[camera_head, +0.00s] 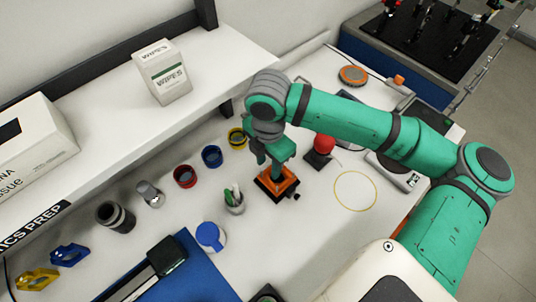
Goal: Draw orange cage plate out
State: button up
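The orange cage plate (289,186) is low in or on a small dark holder near the middle of the white bench. My gripper (276,174) points down right over it, and its fingertips reach the orange part. The wrist and fingers cover much of the plate's upper side. I cannot tell whether the fingers are apart or closed on it.
A pen cup (234,204) stands close left of the plate. Yellow, blue and red rings (185,176) line the left under a raised shelf (225,62).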

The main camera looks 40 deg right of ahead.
aim_at(268, 170)
jog(key=shift+f, duration=0.7)
jog(key=shift+s, duration=0.1)
grip_shut()
jog(key=shift+r, duration=0.1)
jog(key=shift+r, duration=0.1)
jog(key=shift+r, duration=1.85)
jog(key=shift+r, duration=0.2)
jog(key=shift+r, duration=0.55)
